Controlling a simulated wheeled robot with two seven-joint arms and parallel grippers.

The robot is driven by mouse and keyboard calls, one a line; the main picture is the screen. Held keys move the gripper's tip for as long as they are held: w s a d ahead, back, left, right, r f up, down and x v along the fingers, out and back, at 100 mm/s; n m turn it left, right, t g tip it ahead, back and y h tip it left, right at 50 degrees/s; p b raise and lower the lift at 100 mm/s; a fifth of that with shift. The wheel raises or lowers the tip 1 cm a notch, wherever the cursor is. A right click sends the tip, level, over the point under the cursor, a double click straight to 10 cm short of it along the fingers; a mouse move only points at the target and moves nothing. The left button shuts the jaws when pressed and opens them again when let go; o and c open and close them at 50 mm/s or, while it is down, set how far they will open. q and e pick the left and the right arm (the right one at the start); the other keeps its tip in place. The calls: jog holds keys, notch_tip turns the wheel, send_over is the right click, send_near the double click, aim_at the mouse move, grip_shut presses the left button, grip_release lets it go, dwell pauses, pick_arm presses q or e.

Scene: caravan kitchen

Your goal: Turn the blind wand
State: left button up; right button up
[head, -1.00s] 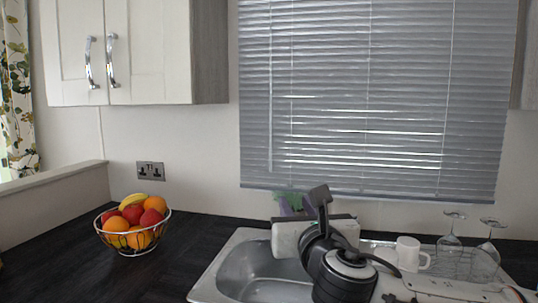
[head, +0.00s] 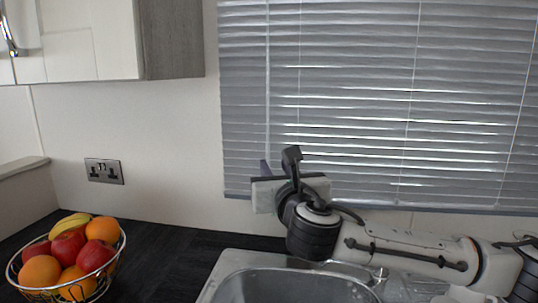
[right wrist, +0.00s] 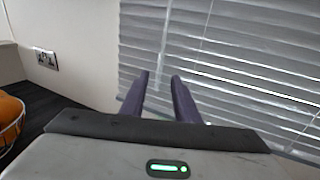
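The grey window blind (head: 370,90) hangs over the window with its slats nearly closed and thin light gaps between them. The blind wand (head: 268,70) looks like a thin pale vertical rod near the blind's left edge. It also shows in the right wrist view (right wrist: 164,40), running down towards the gap between my fingers. My right gripper (head: 266,168) is raised at the blind's lower left, and its dark purple fingers (right wrist: 161,82) are apart. I cannot tell whether the wand's lower end is between them or behind them. My left gripper is out of view.
A wire fruit bowl (head: 112,262) stands on the dark worktop (head: 150,250) at left. The steel sink (head: 290,288) lies below my right arm. A wall cupboard (head: 95,40) hangs at upper left, and a socket (head: 104,171) is on the wall.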

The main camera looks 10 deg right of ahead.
aim_at(269, 155)
jog(key=w, duration=0.5)
jog(key=shift+w+d+p, duration=0.15)
jog(key=shift+w+p, duration=0.2)
jog(key=shift+p, duration=0.05)
jog(key=shift+w, duration=0.65)
grip_shut()
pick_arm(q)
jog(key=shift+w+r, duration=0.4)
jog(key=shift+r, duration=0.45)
